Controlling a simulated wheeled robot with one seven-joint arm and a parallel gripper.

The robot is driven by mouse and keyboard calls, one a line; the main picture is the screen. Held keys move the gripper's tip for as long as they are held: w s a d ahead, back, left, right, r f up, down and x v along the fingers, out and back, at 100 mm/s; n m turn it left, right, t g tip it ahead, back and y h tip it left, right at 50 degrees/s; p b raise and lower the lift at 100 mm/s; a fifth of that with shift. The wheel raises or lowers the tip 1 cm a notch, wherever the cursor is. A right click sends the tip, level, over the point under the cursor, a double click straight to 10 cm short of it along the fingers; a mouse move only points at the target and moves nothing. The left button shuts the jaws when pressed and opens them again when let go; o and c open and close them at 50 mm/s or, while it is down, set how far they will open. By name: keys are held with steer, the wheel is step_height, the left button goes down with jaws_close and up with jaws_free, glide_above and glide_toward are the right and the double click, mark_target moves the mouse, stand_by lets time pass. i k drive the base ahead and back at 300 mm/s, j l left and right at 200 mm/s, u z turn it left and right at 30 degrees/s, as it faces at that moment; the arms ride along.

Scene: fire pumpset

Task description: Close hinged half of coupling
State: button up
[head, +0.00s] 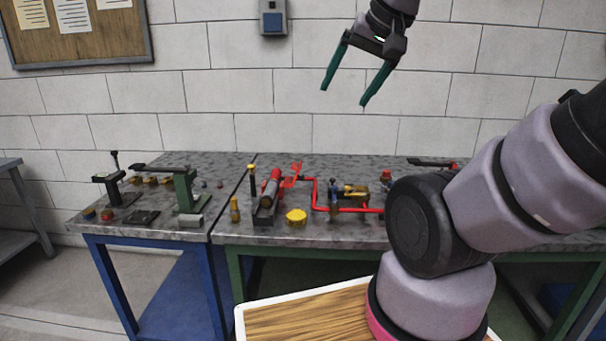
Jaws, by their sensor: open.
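My gripper (344,97) is open and empty, high in front of the white block wall, with its teal fingers pointing down and well above the table. Below it, on the grey mottled tabletop, stands a small red and grey machine (270,190) with a raised red piece (293,172) behind its right side. A red pipe (316,195) runs right from there to a small yellow assembly (355,191). The coupling and its hinged half are too small to make out surely at this distance. My arm hides part of the table's right side.
A yellow knobbed piece (296,216) and a brass fitting (235,209) lie near the front edge. A green stand (186,190) and a black clamp-like tool (113,180) stand on the blue-legged table at left. The space between gripper and tabletop is clear.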

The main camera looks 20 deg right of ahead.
mark_target(289, 183)
steer(key=l+u, duration=0.15)
steer(key=l, duration=0.3)
steer(key=k+l+u, duration=0.15)
steer(key=l, duration=0.25)
steer(key=k+l+u, duration=0.1)
steer(key=l, duration=0.35)
steer(key=k+l+u, duration=0.15)
steer(key=l, duration=0.3)
steer(key=l+u, duration=0.3)
steer(key=l, duration=0.45)
steer(key=i+j+u, duration=0.25)
steer(key=i+j, duration=0.15)
steer(key=j, duration=0.15)
